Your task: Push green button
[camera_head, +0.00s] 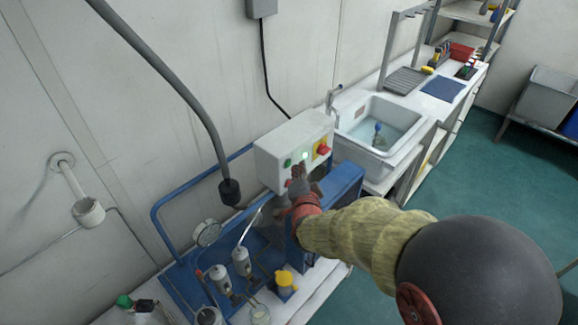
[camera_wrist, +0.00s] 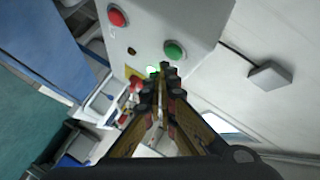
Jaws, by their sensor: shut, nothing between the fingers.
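A white control box (camera_head: 272,158) stands against the wall behind a blue frame. The green button (camera_head: 288,162) is on its front face, left of a glowing green light (camera_head: 304,155). In the wrist view the green button (camera_wrist: 174,50) is round and in full sight just beyond my fingertips. My gripper (camera_head: 298,172) is in front of the box face, close to the button and slightly right of it. In the wrist view my gripper (camera_wrist: 167,74) has its fingers together and empty. I cannot tell whether the fingertips touch the box.
A sink (camera_head: 380,125) is to the right.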

